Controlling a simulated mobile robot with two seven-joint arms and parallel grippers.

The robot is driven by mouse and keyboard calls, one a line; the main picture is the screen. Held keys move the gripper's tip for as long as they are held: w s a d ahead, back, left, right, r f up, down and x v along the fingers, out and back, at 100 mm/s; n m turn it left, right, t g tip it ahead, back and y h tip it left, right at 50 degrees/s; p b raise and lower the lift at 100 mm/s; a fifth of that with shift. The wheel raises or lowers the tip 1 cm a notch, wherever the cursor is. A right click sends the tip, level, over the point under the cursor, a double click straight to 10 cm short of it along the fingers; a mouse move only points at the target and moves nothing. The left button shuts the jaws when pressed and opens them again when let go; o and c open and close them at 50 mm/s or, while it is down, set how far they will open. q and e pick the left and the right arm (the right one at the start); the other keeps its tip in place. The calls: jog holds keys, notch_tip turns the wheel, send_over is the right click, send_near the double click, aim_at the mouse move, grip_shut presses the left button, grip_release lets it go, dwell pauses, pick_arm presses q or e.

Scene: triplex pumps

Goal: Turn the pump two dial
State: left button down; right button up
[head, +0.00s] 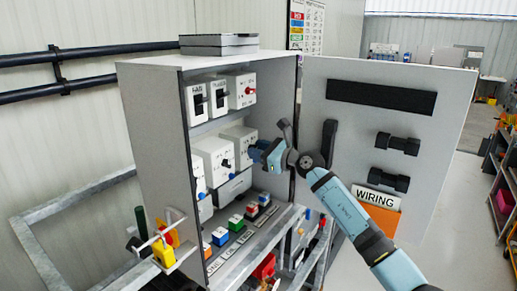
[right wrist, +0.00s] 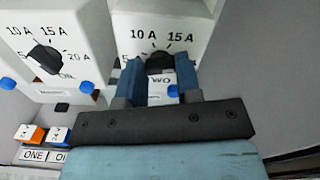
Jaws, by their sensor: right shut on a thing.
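The dial (right wrist: 160,62) is a black knob on a white box marked 5, 10 A and 15 A in the right wrist view. My right gripper (right wrist: 161,68) is shut around this knob, one blue finger on each side. Part of the scale and a small label below it are hidden by the fingers. In the head view my right gripper (head: 258,151) reaches the white box (head: 240,133) on the cabinet's middle shelf and covers its dial. A similar box with a black dial (right wrist: 45,58) stands to the left. My left gripper is not in view.
The grey cabinet (head: 150,110) has an open door (head: 330,125) on the right, with black handles and a wiring pouch close to my arm. Switch boxes (head: 208,98) stand above. Coloured buttons (head: 236,221) line the shelf below. A yellow padlock (head: 163,253) hangs at front left.

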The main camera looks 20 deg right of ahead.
jog(key=o, duration=0.9)
jog(key=b+v, duration=0.3)
jog(key=v, duration=1.1)
